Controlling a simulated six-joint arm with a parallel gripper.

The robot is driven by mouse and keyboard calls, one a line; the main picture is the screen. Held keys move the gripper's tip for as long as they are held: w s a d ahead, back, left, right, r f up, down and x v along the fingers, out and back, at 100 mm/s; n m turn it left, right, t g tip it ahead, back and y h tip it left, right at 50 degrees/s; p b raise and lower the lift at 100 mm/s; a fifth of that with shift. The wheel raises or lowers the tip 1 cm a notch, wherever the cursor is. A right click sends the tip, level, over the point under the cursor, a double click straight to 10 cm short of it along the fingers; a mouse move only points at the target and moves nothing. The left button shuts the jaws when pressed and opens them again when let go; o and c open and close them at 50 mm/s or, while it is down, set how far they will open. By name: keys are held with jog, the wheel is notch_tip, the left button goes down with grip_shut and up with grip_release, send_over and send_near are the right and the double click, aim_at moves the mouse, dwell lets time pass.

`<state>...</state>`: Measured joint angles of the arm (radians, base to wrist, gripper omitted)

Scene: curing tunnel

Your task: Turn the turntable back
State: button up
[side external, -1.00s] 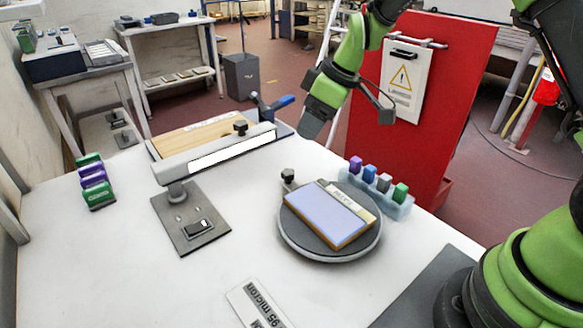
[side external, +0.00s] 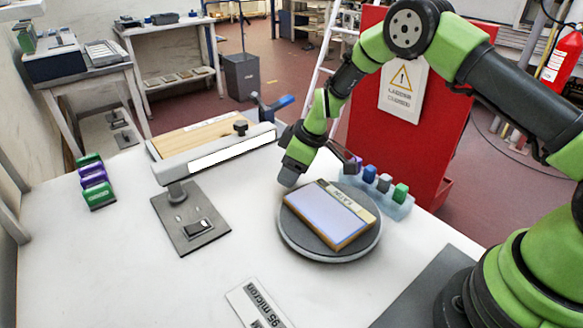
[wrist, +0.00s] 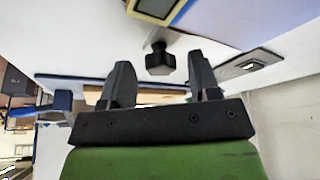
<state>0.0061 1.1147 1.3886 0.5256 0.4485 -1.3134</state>
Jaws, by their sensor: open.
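The round grey turntable (side external: 290,243) sits on the white table, carrying a wood-edged board (side external: 330,213) with a pale blue face and a label strip. My gripper (side external: 289,179) points down at the turntable's far left rim, where it hides the dark knob in the side view. In the wrist view the dark faceted knob (wrist: 160,60) shows ahead, between the two spread black fingers of my gripper (wrist: 160,72). The fingers are open and hold nothing. I cannot tell whether either finger touches the knob. The blue board also shows in the wrist view (wrist: 240,20).
A rack of coloured blocks (side external: 398,209) stands close behind the turntable on the right. A long arm with a white strip (side external: 232,149) stands to the left on a grey base plate (side external: 190,232). Coloured blocks (side external: 95,182) lie far left. The front table area is mostly clear.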

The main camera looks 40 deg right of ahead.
jog(key=shift+c, duration=0.4)
grip_shut()
jog(key=shift+a, duration=0.15)
